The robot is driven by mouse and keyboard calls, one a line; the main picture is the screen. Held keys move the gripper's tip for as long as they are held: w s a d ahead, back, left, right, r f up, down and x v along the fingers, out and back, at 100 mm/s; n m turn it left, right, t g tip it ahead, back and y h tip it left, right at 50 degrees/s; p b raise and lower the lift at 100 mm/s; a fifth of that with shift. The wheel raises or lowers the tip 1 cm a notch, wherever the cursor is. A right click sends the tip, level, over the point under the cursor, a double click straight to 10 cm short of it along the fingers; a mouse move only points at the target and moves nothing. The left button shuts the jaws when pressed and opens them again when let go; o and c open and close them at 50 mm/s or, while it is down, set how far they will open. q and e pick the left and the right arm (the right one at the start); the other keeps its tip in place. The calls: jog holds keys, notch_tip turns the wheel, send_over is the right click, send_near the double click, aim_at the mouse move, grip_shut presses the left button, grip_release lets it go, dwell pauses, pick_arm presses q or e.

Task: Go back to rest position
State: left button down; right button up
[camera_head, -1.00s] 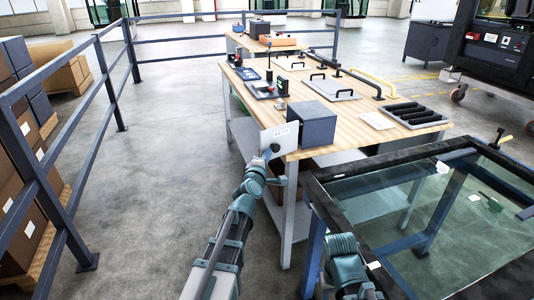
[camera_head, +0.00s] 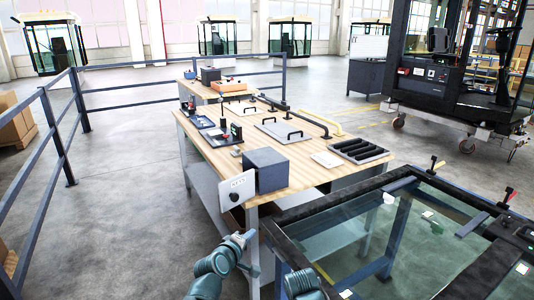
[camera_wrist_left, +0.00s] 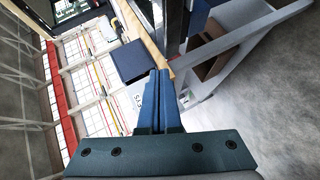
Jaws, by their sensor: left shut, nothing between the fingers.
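My left gripper (camera_head: 246,236) is shut and empty. It is in front of the workbench's near end, low and close to the white labelled panel (camera_head: 237,189) beside the blue-grey box (camera_head: 265,171). In the left wrist view the two blue fingers (camera_wrist_left: 159,76) lie together with nothing between them, and the dark box (camera_wrist_left: 132,60) shows beyond their tips. A teal part of my right arm (camera_head: 301,284) shows at the bottom edge of the head view. My right gripper is not visible.
The wooden workbench (camera_head: 215,155) carries trays, handled plates and a black-roller tray (camera_head: 358,151). A dark-framed glass panel (camera_head: 340,238) stands close on the right. Blue railings (camera_head: 66,140) run along the left. Bare floor lies between the railings and the bench.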

pick_arm(q)
jog(key=s+d+m+g+p, duration=0.5)
jog(key=s+d+m, duration=0.2)
jog(key=s+a+r+m+g+y+p, duration=0.2)
jog(key=s+m+g+y+p, duration=0.3)
jog(key=s, duration=1.1)
jog(key=m+g+p, duration=0.3)
jog(key=p, duration=0.1)
jog(key=shift+s+m+g, duration=0.15)
jog(key=shift+m+g, duration=0.15)
jog(key=shift+g, duration=0.1)
pick_arm(e)
notch_tip(320, 180, up, 17)
jog(key=shift+f, duration=0.15)
pick_arm(q)
jog(key=shift+d+r, duration=0.1)
